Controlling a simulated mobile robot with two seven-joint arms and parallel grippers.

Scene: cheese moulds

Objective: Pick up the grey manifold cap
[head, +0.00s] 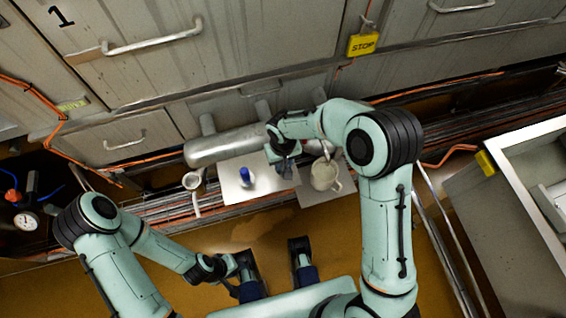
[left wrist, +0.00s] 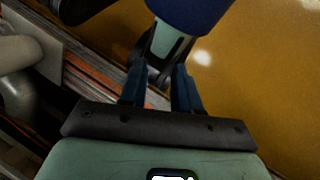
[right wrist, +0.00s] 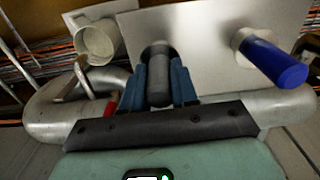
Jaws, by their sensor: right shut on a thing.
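The grey manifold cap (right wrist: 158,78) is a short dark-grey cylinder between the fingers of my right gripper (right wrist: 158,88). The fingers press on it from both sides. In the right wrist view its far end is in front of the white plate (right wrist: 215,25); I cannot tell whether it touches the plate. In the head view my right gripper (head: 284,163) is over the right part of that plate and mostly hides the cap. My left gripper (left wrist: 160,90) is open and empty, low on the left near my base.
A blue cap (head: 247,177) stands on the plate, left of my right gripper. A pale mug (head: 325,174) is to its right. A thick silver pipe (head: 225,147) runs behind the plate. Cabinet doors stand behind. An open white box (head: 500,200) is at the right.

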